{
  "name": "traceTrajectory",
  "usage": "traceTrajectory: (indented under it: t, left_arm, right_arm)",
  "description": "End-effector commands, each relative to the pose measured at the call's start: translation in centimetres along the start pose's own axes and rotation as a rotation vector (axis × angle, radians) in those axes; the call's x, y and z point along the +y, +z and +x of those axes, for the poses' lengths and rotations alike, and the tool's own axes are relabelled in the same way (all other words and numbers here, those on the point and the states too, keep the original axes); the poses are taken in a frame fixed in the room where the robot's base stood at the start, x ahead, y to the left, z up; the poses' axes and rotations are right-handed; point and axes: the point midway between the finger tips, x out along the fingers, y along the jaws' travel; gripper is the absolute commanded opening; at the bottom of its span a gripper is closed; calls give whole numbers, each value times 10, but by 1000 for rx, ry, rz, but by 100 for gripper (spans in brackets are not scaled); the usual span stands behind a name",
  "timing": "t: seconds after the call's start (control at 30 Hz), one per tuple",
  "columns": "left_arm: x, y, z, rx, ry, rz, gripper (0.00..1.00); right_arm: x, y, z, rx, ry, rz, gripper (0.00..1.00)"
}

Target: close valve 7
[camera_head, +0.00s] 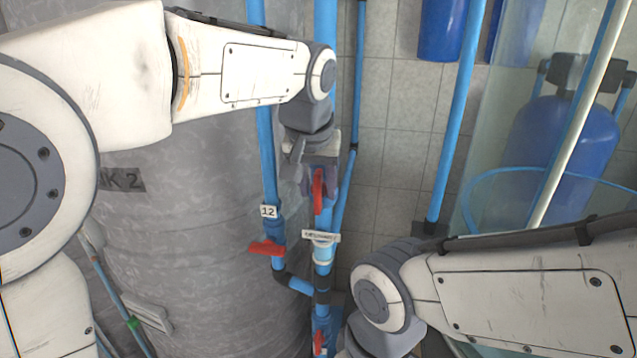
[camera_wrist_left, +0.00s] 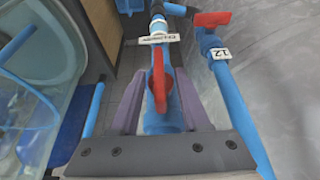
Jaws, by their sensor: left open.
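No label reading 7 is legible. A red valve handle (camera_head: 318,190) sits on the vertical blue pipe, lying roughly along it, above a small white label (camera_head: 320,236) too small to read. My left gripper (camera_head: 321,178) is open at this handle. In the left wrist view the handle (camera_wrist_left: 158,78) stands between the two spread fingers of my left gripper (camera_wrist_left: 159,88), and I see a gap on each side. I cannot tell whether a finger touches it. My right gripper is out of view.
A second red handle (camera_head: 267,248) sits crosswise on the left pipe, under a label 12 (camera_head: 268,212). Another red handle (camera_head: 319,342) is lower down. A large grey tank (camera_head: 190,220) stands close on the left. Blue cylinders stand at the right.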

Motion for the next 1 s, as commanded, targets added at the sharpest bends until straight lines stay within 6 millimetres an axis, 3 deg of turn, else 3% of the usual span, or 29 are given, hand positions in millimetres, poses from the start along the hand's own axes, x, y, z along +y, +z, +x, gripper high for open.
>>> traceTrajectory:
  t: [0.27, 0.3, 0.4, 0.43, 1.0]
  left_arm:
    - [0, 0, 3, 0, 0, 0, 46]
    - [0, 0, 3, 0, 0, 0, 42]
    - [0, 0, 3, 0, 0, 0, 4]
    - [0, 0, 3, 0, 0, 0, 0]
    - [4, 0, 2, 0, -115, 54, 0]
  right_arm:
    - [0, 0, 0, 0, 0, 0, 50]
    - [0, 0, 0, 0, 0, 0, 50]
    - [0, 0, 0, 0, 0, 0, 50]
    - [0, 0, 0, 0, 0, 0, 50]
    - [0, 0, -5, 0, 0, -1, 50]
